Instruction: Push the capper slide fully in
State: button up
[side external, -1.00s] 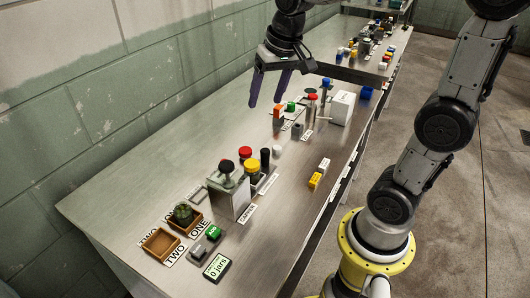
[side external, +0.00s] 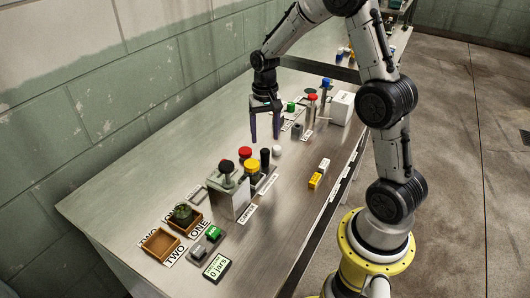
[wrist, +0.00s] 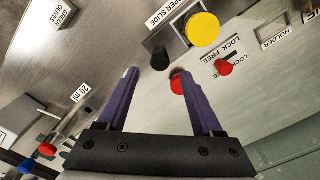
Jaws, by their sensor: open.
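My gripper (side external: 266,137) points down with its two purple fingers spread, empty, just beyond the capper (side external: 230,201). The capper is a grey box labelled CAPPER with a black knob on top. Next to it stand a yellow knob (side external: 251,166), a black post (side external: 265,159) and a red knob (side external: 246,152). In the wrist view the yellow knob (wrist: 203,29) is beside a label ending in "PER SLIDE" (wrist: 165,22); a dark cylinder (wrist: 160,61) is close by. I cannot tell how far in the slide is. The fingers (wrist: 163,75) touch none of these.
A small white cap-like piece (side external: 277,150) is near the fingers. Yellow and white blocks (side external: 315,180) lie toward the front edge. Red- and blue-topped posts and a white box (side external: 342,107) stand farther back. Wooden trays (side external: 160,243) are at the near end. The bench's wall side is largely clear.

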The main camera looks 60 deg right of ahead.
aim_at(265, 150)
notch_tip(265, 150, down, 8)
jog(key=shift+r, duration=0.25)
grip_shut()
dwell(0.4)
jog(key=shift+r, duration=0.1)
dwell(1.0)
